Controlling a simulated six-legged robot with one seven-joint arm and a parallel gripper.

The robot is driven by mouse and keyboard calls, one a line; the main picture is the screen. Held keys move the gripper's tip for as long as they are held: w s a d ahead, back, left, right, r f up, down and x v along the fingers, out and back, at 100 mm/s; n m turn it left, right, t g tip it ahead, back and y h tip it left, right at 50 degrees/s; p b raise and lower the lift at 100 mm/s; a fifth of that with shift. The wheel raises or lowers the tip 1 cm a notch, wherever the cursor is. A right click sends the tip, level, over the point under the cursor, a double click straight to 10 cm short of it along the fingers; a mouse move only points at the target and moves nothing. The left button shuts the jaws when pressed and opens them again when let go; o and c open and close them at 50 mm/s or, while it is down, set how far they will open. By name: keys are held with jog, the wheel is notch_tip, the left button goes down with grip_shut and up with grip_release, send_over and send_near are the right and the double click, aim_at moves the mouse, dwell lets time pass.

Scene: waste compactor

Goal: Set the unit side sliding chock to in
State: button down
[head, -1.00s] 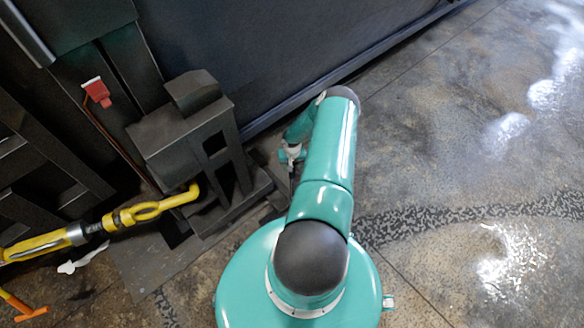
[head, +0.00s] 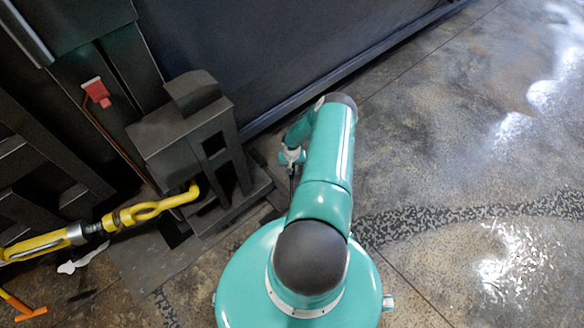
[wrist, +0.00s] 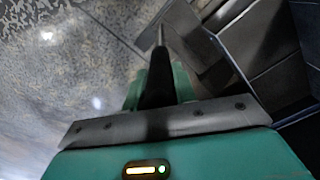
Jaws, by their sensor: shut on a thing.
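My gripper (head: 291,158) is low beside the right side of the dark steel block and frame (head: 182,132), close to the floor. In the wrist view my gripper (wrist: 157,78) is shut on a thin grey rod (wrist: 160,36), seen end-on past the dark fingers. The rod seems to belong to the unit side sliding chock, but the chock's body cannot be made out clearly. My arm and the gripper's own housing hide part of the contact. Whether the chock stands in or out cannot be told.
A yellow hook and turnbuckle (head: 120,219) lie left of the frame. A red-tagged part (head: 97,92) is on the dark machine. A large dark wall (head: 260,50) stands behind my gripper. The concrete floor (head: 460,130) to the right is clear.

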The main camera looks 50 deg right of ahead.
jog(key=w+a, duration=0.3)
jog(key=a, duration=0.9)
jog(key=shift+a, duration=0.2)
jog(key=c, duration=1.1)
grip_release()
jog(key=shift+a, duration=0.1)
jog(key=shift+s, duration=0.1)
jog(key=shift+d, duration=0.2)
notch_tip(320, 180, up, 14)
jog(key=shift+f, duration=0.1)
